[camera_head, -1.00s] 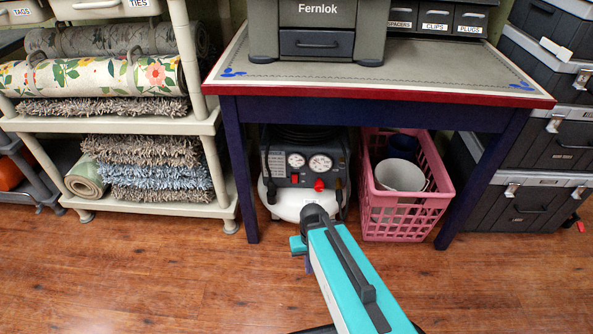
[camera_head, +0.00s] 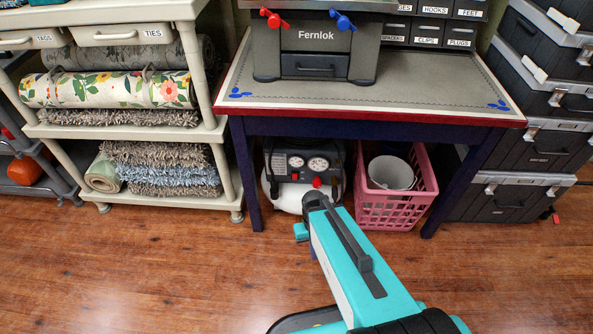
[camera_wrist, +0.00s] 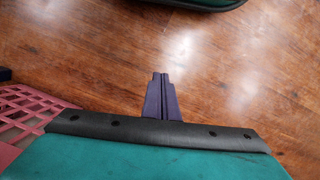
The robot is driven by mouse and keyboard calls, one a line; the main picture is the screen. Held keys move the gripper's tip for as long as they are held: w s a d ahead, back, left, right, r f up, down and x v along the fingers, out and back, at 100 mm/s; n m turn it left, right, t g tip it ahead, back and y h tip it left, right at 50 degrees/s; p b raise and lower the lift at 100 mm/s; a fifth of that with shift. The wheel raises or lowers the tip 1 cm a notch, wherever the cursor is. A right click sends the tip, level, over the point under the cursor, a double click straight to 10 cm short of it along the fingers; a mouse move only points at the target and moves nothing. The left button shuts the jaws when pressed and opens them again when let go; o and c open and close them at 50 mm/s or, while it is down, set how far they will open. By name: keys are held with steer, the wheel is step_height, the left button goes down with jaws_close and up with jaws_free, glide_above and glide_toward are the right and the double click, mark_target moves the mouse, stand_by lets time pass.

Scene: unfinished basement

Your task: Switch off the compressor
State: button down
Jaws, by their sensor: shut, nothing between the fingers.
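The compressor (camera_head: 303,163) stands on the floor under the workbench. Its dark front panel carries two white round gauges and a red knob (camera_head: 317,182), above a white tank. My turquoise arm reaches toward it and covers the lower right of the tank. My gripper (camera_wrist: 160,75) is shut and empty in the wrist view, pointing over bare floor. In the head view its fingers are mostly hidden behind my arm's end, in front of the compressor. The power switch cannot be told apart clearly.
A pink basket (camera_head: 398,212) with a white bucket (camera_head: 390,172) stands right of the compressor. The workbench (camera_head: 370,130) has dark blue legs on both sides. A rug shelf (camera_head: 130,131) is at left and stacked cases (camera_head: 510,200) at right. The wooden floor in front is clear.

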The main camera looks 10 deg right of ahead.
steer(key=s+r+g+p, duration=0.1)
steer(key=s+r+p, duration=0.7)
steer(key=r+p, duration=0.5)
steer(key=s+r+g+p, duration=0.2)
steer(key=s+r+p, duration=0.5)
steer(key=r+p, duration=0.7)
steer(key=p, duration=0.8)
steer(key=shift+s, duration=0.35)
steer(key=shift+r, duration=0.1)
